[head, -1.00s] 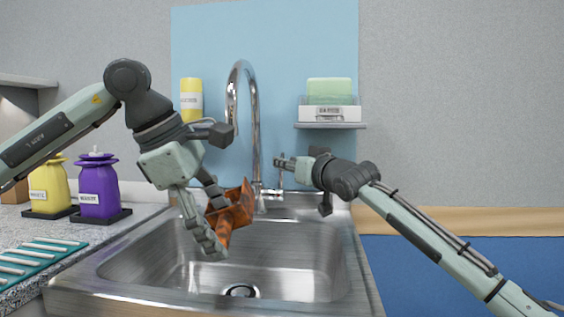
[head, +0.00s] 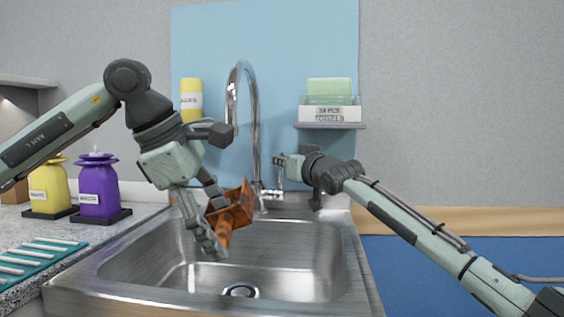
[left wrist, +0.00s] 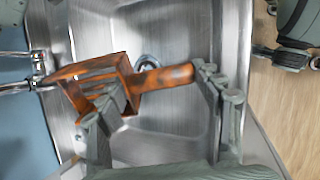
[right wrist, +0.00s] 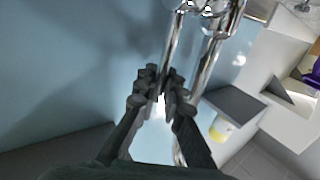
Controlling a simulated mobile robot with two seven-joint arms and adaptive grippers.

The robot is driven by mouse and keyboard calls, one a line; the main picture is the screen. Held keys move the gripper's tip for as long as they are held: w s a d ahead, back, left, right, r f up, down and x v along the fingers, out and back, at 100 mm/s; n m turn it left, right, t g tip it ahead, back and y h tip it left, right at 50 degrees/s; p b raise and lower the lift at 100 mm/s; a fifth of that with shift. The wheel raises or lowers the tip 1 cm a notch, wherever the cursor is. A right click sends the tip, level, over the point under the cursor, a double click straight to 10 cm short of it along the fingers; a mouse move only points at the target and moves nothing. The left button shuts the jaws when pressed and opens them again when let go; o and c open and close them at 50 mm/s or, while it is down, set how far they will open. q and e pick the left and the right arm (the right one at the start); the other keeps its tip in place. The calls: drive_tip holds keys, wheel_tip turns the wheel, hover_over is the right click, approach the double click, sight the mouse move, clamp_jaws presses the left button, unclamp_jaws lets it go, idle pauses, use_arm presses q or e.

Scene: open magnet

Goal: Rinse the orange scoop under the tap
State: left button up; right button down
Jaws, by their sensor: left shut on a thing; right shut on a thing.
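The orange scoop (head: 232,212), with dark brown stains, is held over the sink basin (head: 300,262). My left gripper (head: 217,230) is shut on it. In the left wrist view the scoop (left wrist: 160,77) lies between the gripper's two fingers (left wrist: 165,88). The chrome tap (head: 255,130) arches behind the scoop. No water stream shows under its spout. My right gripper (head: 279,161) is shut at the top of the tap's side lever (head: 279,182). In the right wrist view its fingertips (right wrist: 161,82) close around a thin chrome rod (right wrist: 172,50).
A yellow bottle (head: 191,100) stands behind the tap. A shelf (head: 330,126) with a towel box is at the right. Yellow (head: 50,188) and purple (head: 98,190) dispensers and a teal drying mat (head: 40,262) are on the left counter. The basin's right half is clear.

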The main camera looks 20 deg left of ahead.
drive_tip(key=shift+s, duration=0.1)
idle(0.3)
drive_tip(key=shift+s+f, duration=0.1)
drive_tip(key=shift+s, duration=0.05)
drive_tip(key=shift+s+d+n+t+y, duration=0.1)
drive_tip(key=shift+s+n+t+y, duration=0.25)
drive_tip(key=shift+n+y, duration=0.15)
drive_tip(key=c, duration=1.6)
unclamp_jaws()
drive_tip(key=v, duration=1.2)
